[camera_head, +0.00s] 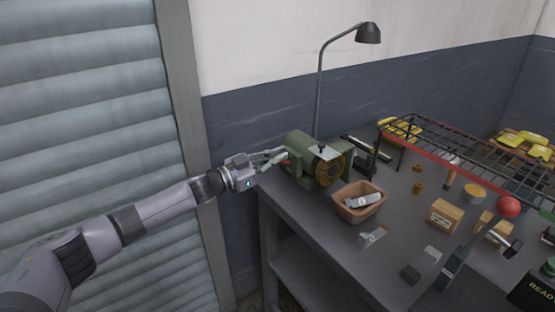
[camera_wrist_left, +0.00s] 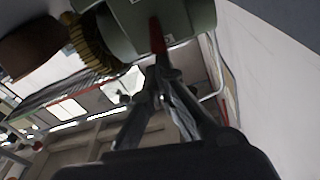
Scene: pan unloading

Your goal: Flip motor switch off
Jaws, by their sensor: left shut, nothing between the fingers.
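A green motor (camera_head: 305,152) with a yellow-brown wheel (camera_head: 328,169) stands at the left end of the dark workbench. Its red switch (camera_head: 286,161) shows on the side facing my left arm. My left gripper (camera_head: 283,155) is shut and empty, with its fingertips at that side of the motor. In the left wrist view, the red switch (camera_wrist_left: 157,36) stands out against the green motor housing (camera_wrist_left: 180,18), right by the tips of my left gripper (camera_wrist_left: 158,68). I cannot tell whether the fingertips touch the switch. My right gripper is not in view.
A brown bin (camera_head: 358,212) with a grey part in it stands in front of the motor. A black lamp (camera_head: 369,33) rises behind it. A wire rack (camera_head: 450,150), a small wooden box (camera_head: 443,216) and loose parts fill the bench to the right. A shutter wall (camera_head: 80,90) is at left.

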